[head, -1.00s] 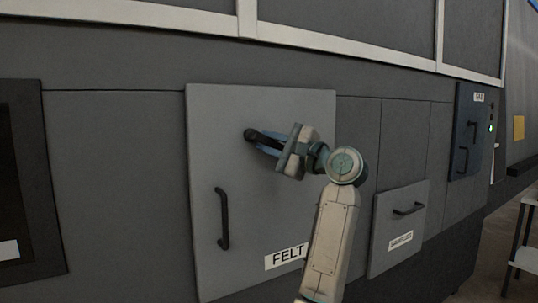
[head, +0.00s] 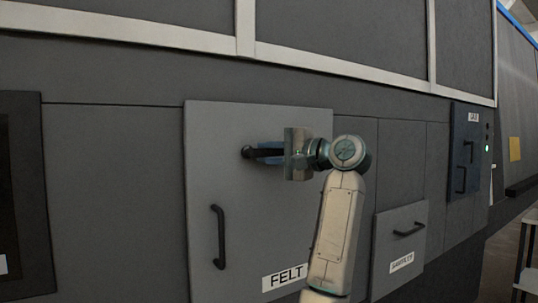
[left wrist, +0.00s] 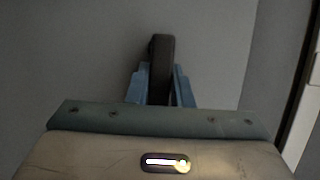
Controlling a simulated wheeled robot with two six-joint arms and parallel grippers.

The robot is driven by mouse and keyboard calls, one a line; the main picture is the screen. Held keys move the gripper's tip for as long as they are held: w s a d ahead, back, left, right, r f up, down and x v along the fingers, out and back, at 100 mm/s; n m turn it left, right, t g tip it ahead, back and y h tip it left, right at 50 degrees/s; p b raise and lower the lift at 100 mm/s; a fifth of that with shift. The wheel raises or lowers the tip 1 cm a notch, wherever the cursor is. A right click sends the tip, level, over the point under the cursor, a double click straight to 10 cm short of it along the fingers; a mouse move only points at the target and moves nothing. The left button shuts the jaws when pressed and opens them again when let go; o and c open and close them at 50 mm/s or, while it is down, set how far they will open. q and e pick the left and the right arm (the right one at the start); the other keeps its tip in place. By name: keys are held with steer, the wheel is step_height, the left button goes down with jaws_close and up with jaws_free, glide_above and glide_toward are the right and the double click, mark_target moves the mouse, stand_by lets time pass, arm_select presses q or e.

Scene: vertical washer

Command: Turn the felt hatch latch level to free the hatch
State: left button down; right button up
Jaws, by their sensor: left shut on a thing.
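The felt hatch (head: 225,135) is a light grey panel with a FELT label (head: 285,277) at its lower right. Its latch (head: 248,152) is a dark lever at the upper middle of the panel, now lying about level. My left gripper (head: 268,151) comes from the right and is shut on the latch. In the left wrist view the dark latch (left wrist: 161,66) stands between the two blue fingers of the left gripper (left wrist: 160,88). The fingers hide part of the lever. The hatch looks flush with the wall. My right gripper is not in view.
A black vertical handle (head: 219,237) is on the hatch, left of my arm. A smaller grey hatch (head: 388,257) with a handle is at the lower right, and a dark blue hatch (head: 465,165) is farther right. A dark recessed panel (head: 20,200) is at the left edge.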

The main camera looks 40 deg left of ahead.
arm_select(q)
steer(key=shift+r, duration=0.3)
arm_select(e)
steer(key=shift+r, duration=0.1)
arm_select(q)
steer(key=c, duration=1.5)
jaws_free()
steer(key=shift+o, duration=1.1)
steer(key=shift+w+a+f, duration=0.15)
steer(key=shift+f, duration=0.05)
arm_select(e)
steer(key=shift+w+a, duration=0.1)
arm_select(q)
steer(key=d, duration=1.1)
steer(key=shift+b, duration=0.45)
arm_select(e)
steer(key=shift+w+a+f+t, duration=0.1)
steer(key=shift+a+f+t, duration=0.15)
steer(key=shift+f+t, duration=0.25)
arm_select(q)
steer(key=shift+a, duration=0.1)
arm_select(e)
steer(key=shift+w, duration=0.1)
